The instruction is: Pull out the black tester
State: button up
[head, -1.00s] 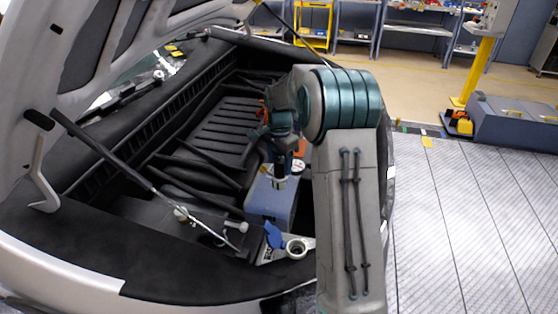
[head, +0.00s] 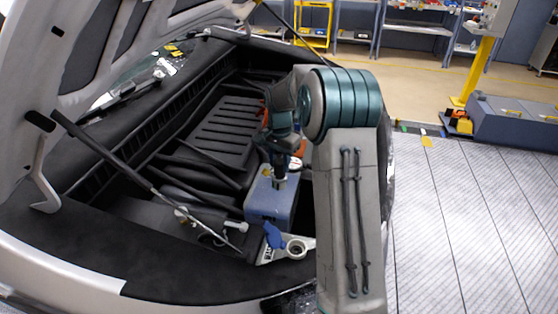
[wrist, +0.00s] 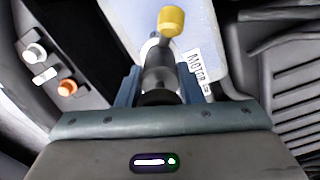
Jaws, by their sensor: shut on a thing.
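My gripper (wrist: 160,88) is shut on the black tester (wrist: 160,78), a short dark cylinder between its two blue fingers. Beyond the tester is a pale, shiny neck on a light blue-grey tank (wrist: 205,20). I cannot tell whether the tester's lower end is still in that neck. A yellow cap (wrist: 171,20) shows just past it. In the head view my gripper (head: 279,180) is over the blue-grey tank (head: 262,205) in the open engine bay; the tester is too small to make out there.
A white label with "MOTOR" lettering (wrist: 198,70) lies beside the right finger. White and orange fittings (wrist: 67,88) sit on a dark panel to the left. A blue cap (head: 273,236) and a round opening (head: 296,248) are in front of the tank. A hood prop (head: 115,160) crosses the left side.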

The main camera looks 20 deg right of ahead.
jog(key=shift+w+r, duration=0.1)
jog(key=shift+r, duration=0.05)
jog(key=shift+n, duration=1.6)
jog(key=shift+n+p, duration=0.5)
jog(key=shift+n, duration=1)
jog(key=shift+r, duration=0.35)
jog(key=shift+r+p, duration=1.8)
jog(key=shift+r, duration=0.5)
jog(key=shift+a+f, duration=0.1)
